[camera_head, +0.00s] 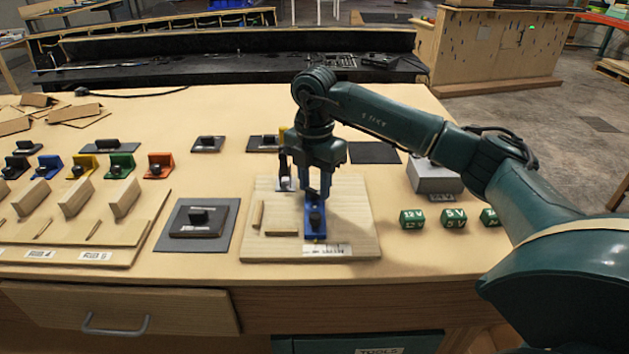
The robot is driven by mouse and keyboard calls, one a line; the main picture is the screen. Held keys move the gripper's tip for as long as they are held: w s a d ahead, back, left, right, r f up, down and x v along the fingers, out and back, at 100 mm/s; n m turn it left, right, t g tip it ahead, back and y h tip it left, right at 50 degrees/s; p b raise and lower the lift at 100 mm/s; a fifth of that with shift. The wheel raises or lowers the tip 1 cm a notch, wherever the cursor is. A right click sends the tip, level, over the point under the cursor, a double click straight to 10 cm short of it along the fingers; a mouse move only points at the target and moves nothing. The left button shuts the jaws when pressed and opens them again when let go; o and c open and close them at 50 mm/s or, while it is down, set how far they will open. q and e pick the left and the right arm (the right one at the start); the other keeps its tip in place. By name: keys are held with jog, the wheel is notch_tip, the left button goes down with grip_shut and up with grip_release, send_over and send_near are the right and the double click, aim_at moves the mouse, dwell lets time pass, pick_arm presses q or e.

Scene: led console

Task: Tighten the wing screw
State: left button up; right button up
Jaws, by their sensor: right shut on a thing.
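My right gripper (317,198) points straight down over a light wooden board (356,215) near the front of the table. Its fingers are shut at a blue block (308,234) that carries a dark knob (316,220), which looks like the wing screw. The fingertips hide part of the block and the knob, so the exact grip is hard to see. My left gripper is out of view.
Small wooden strips (281,233) lie on the board left of the block. A dark plate with a black knobbed piece (198,222) is to the left. Green labelled cubes (412,219) and a grey box (433,177) are to the right, near my arm. Coloured holders (121,165) stand further left.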

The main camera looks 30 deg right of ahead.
aim_at(315, 190)
jog(key=shift+w+r, duration=0.15)
jog(key=shift+r, duration=0.15)
jog(key=o, duration=1)
jog(key=shift+f, duration=0.15)
notch_tip(315, 190, up, 13)
dwell(0.3)
